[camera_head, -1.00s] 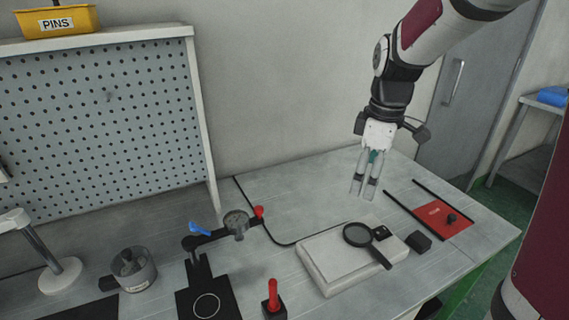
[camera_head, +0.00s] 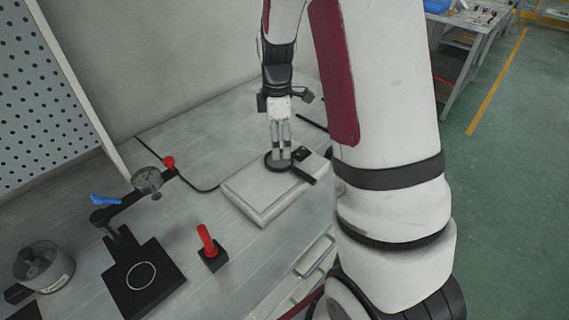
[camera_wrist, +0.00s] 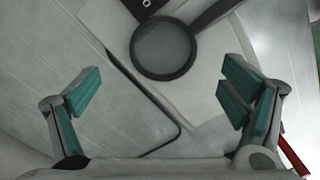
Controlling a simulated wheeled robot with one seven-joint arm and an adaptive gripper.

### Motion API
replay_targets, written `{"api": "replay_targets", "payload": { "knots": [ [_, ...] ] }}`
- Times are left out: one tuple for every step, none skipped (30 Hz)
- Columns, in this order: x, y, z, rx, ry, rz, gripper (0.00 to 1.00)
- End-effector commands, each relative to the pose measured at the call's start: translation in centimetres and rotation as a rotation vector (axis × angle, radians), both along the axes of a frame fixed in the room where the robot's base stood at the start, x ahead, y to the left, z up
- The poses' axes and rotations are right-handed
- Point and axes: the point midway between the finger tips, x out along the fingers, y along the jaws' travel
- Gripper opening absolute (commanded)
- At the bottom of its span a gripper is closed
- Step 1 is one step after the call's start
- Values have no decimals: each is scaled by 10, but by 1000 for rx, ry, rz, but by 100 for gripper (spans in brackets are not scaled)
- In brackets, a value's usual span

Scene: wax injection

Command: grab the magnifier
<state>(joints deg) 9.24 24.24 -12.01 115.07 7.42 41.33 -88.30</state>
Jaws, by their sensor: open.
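The magnifier has a round dark-rimmed lens and a dark handle. In the wrist view its lens (camera_wrist: 163,48) is at the top middle, with the handle running to the upper right. It lies on a pale flat block (camera_head: 262,203), and its rim (camera_head: 271,164) shows beneath my fingers in the head view. My gripper (camera_head: 282,157) is open and empty, pointing down over the lens. In the wrist view the green-padded fingers (camera_wrist: 168,93) are spread wide, with the lens beyond them, between their lines. The exact height gap is hard to tell.
A small black item (camera_head: 301,153) sits by the magnifier. A red-handled black stand (camera_head: 211,248), a dial gauge (camera_head: 147,180) and a black plate (camera_head: 140,278) stand to the left. A pegboard (camera_head: 40,95) is at far left.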

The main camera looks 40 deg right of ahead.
Motion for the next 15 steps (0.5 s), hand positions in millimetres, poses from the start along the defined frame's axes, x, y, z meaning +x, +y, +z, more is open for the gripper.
{"api": "replay_targets", "payload": {
  "knots": [
    [-1, 0, -5, 0, 2, 0, 92],
    [-2, 0, -8, 1, 4, 0, 92],
    [-3, 0, -14, 1, 5, -1, 92],
    [-4, 0, -18, 1, 5, -1, 92],
    [-5, 0, -23, 2, 6, 0, 92],
    [-6, -1, -29, 1, 5, 0, 92],
    [-6, -1, -33, 1, 5, 0, 92],
    [-5, -1, -37, 1, 5, 0, 92],
    [-5, -1, -42, 0, 3, 0, 92],
    [-5, -1, -45, 0, 3, 0, 92],
    [-5, -1, -47, 1, 4, 0, 92],
    [-5, -1, -49, 1, 3, 0, 92],
    [-5, -1, -50, 1, 2, 0, 92],
    [-5, -1, -51, 0, 1, 0, 92],
    [-5, -1, -51, 0, 1, 0, 92]
  ]
}}
